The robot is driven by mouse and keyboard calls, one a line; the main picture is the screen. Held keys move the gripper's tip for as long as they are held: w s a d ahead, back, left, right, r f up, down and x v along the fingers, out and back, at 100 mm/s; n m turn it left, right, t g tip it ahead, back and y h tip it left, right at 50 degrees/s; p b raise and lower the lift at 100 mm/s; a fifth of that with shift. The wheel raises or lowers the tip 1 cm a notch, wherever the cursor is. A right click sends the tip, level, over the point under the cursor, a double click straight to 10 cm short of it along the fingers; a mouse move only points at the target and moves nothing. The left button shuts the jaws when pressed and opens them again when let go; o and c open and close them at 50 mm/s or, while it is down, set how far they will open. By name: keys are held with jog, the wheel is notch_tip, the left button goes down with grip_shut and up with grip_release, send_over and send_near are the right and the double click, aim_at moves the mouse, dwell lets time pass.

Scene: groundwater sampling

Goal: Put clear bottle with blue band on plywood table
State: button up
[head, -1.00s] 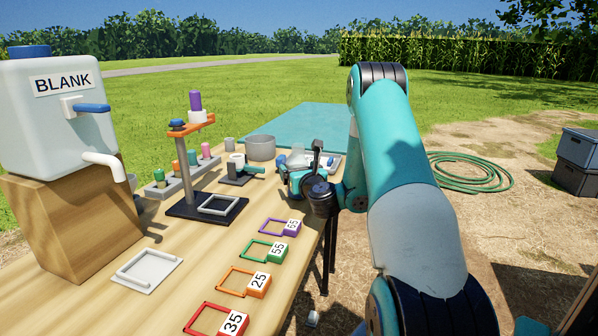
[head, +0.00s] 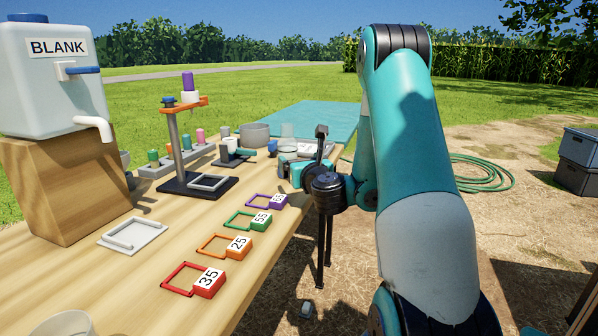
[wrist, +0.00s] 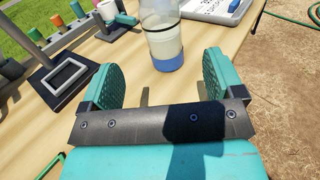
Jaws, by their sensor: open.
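The clear bottle with a blue band (wrist: 164,38) stands upright on the plywood table (wrist: 145,78) in the wrist view. Its blue band is low, near the base, and its top is cut off by the frame. My gripper (wrist: 160,82) is open, with one teal finger to each side and the bottle just ahead between them; no finger visibly touches it. In the head view my gripper (head: 291,168) is at the table's right edge, and the clear bottle (head: 288,132) shows behind it, its lower part hidden.
A grey pot (head: 254,135), a dark-based stand (head: 185,125) and a rack (head: 178,158) are to the left. Coloured numbered frames line the near edge, including the red one (head: 209,283). A cup (head: 66,325) is bottom left.

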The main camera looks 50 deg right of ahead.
jog(key=shift+s+a, duration=0.15)
jog(key=shift+s, duration=0.1)
jog(key=w+a+r+n+g+y, duration=0.1)
jog(key=a+r+n+y, duration=0.1)
jog(key=a+n+y, duration=0.9)
jog(key=w+a+r+n+g+y, duration=0.15)
jog(key=a+n+y, duration=0.35)
jog(key=a+n, duration=1.05)
jog(key=s+a+f+n+g, duration=0.1)
jog(key=s+a+n+g, duration=0.2)
jog(key=s+a+n, duration=0.2)
jog(key=s+a+f+n+g, duration=0.1)
jog(key=s+a+n+g, duration=0.3)
jog(key=s+a+n, duration=0.1)
jog(key=s+a+f+n+g, duration=0.1)
jog(key=s+a+n+g, duration=0.3)
jog(key=s+n, duration=0.3)
jog(key=shift+s+a+n, duration=0.25)
jog(key=shift+s+a, duration=0.45)
jog(key=shift+s, duration=0.25)
jog(key=s+d+n+g+h, duration=0.1)
jog(key=s+n+g+h, duration=0.1)
jog(key=s+n, duration=0.3)
jog(key=shift+s+d+f+h, duration=0.2)
jog(key=shift+s+d+h, duration=0.2)
jog(key=shift+s, duration=0.3)
